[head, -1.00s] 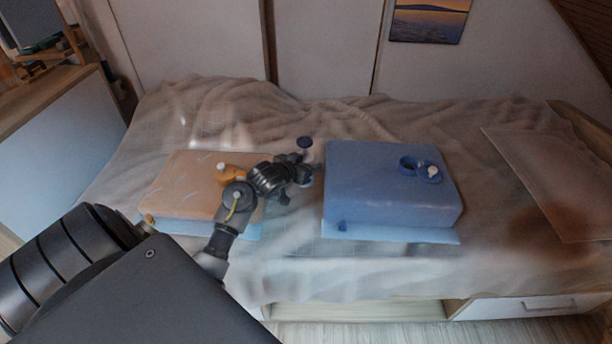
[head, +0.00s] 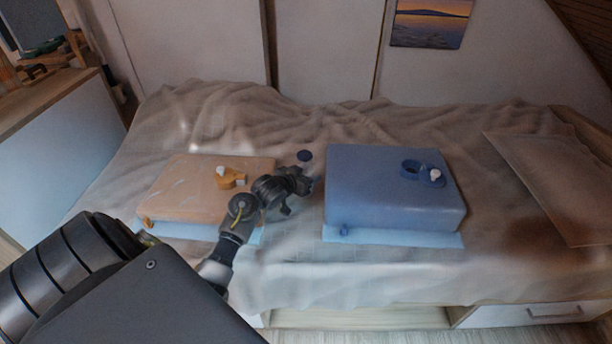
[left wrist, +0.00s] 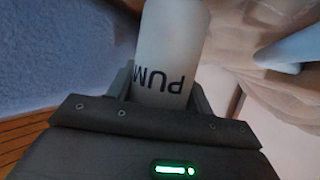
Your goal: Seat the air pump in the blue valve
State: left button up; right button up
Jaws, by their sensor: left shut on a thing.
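The blue valve (head: 411,167) is a dark ring on top of the blue inflatable block (head: 375,195). Its flap with a white plug (head: 435,174) lies open to the right. My left gripper (head: 300,183) is left of the blue block, apart from the valve. It is shut on the air pump; in the left wrist view the pump (left wrist: 172,45) is a pale cylinder with dark "PUM" lettering between the fingers. In the head view a dark blue round knob (head: 304,156) shows above the gripper, seemingly the pump's top. The pump's lower end is hidden. My right gripper is not in view.
An orange inflatable block (head: 190,185) with an orange valve (head: 229,176) lies left of my gripper. Both blocks rest on light blue mats on a rumpled beige blanket (head: 290,125). A pale flat panel (head: 550,185) lies at the right. The blanket behind the blocks is clear.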

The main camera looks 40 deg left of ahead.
pick_arm(q)
jog(key=shift+f, duration=0.2)
jog(key=o, duration=1.2)
